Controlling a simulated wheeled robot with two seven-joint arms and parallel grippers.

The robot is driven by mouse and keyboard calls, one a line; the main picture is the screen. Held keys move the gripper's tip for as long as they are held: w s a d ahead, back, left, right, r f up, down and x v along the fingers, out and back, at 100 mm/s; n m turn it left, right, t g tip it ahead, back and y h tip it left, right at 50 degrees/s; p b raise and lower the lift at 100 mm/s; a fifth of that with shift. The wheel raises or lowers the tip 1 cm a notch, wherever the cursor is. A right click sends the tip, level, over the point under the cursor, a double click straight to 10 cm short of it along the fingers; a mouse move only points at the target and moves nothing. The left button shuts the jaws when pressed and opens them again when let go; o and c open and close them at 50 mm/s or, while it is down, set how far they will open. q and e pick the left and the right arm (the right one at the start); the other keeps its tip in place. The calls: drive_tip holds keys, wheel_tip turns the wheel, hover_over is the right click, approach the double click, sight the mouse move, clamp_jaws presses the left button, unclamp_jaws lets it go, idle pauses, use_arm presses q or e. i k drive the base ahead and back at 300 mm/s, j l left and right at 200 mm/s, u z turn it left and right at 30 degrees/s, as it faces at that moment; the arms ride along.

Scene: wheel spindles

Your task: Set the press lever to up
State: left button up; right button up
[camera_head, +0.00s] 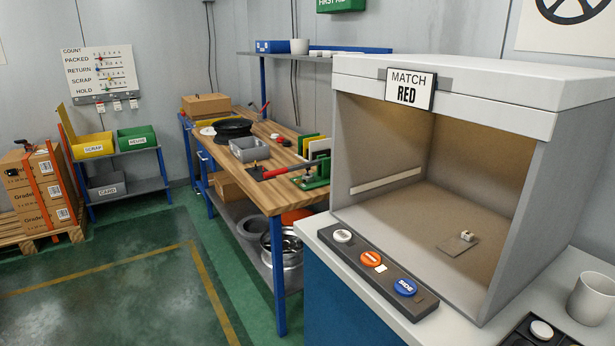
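A lever with a red handle (280,172) lies low and nearly level at the near part of the wooden workbench (232,168). It reaches left from a green-based fixture (317,183) at the bench's right edge. I cannot tell for sure whether this is the press lever. A smaller upright red-tipped piece (264,108) stands at the bench's far end, too small to make out. Neither of my grippers is in view.
A grey light booth (548,125) with a "MATCH RED" sign (408,89) stands on a white counter at right, with a button strip (370,267) in front. Green floor (120,270) is open at left.

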sight(306, 165)
drive_tip(key=i, duration=0.4)
drive_tip(key=i+j+z, duration=0.1)
drive_tip(key=z, duration=0.45)
drive_tip(key=i+j+z, duration=0.15)
drive_tip(key=j, duration=0.15)
drive_tip(key=i+j+z, duration=0.15)
drive_tip(key=j, duration=0.15)
drive_tip(key=i+j+z, duration=0.15)
drive_tip(key=j, duration=0.2)
drive_tip(key=i+j+z, duration=0.15)
drive_tip(key=j, duration=0.15)
drive_tip(key=i+j+z, duration=0.15)
drive_tip(key=j, duration=0.2)
drive_tip(key=k, duration=0.1)
